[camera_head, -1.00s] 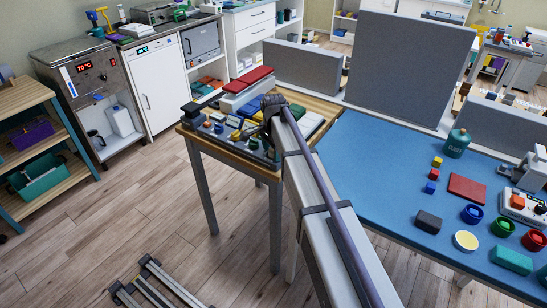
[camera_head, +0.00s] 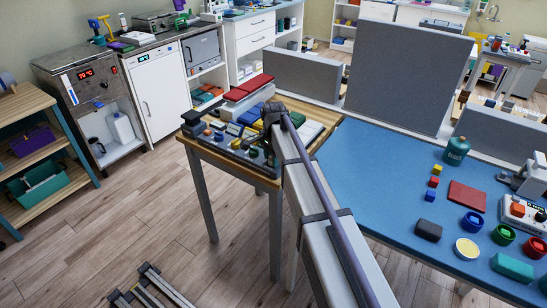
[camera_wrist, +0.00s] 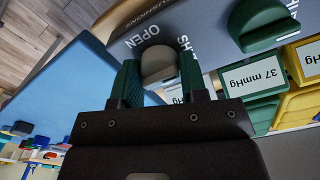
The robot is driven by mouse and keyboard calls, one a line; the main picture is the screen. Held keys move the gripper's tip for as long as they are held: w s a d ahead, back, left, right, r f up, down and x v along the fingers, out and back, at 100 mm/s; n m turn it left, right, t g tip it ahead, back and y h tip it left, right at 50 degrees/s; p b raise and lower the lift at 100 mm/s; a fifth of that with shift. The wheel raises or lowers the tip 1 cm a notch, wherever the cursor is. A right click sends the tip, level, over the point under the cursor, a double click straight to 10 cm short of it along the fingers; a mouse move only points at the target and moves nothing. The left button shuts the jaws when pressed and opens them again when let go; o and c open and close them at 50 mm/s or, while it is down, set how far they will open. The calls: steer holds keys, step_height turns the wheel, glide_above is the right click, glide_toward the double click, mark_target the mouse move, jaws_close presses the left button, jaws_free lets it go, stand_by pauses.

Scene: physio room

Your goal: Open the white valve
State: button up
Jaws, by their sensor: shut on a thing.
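The white valve (camera_wrist: 157,62) is a rounded off-white knob on a dark grey panel (camera_wrist: 205,20) in the wrist view. My gripper (camera_wrist: 160,78) is shut on it, with one green finger pad on each side. The word OPEN is printed on the panel to the left of the knob, and lettering starting with SH, partly hidden by a finger, is to its right. In the head view my wrist hides the valve and the fingertips. The panel stands on the wooden table (camera_head: 262,181). How far the knob is turned is hard to tell.
A green knob (camera_wrist: 262,24) sits on the same panel to the right. Green (camera_wrist: 250,79) and yellow (camera_wrist: 303,62) blocks with 37 mmHg labels lie close to the right finger. A blue-topped table (camera_head: 385,190) with small objects is right of my arm.

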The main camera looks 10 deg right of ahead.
steer(key=n, duration=0.8)
steer(key=shift+n, duration=0.3)
steer(key=n, duration=0.4)
steer(key=shift+n, duration=0.3)
steer(key=n, duration=0.4)
steer(key=o, duration=0.9)
steer(key=shift+r, duration=0.1)
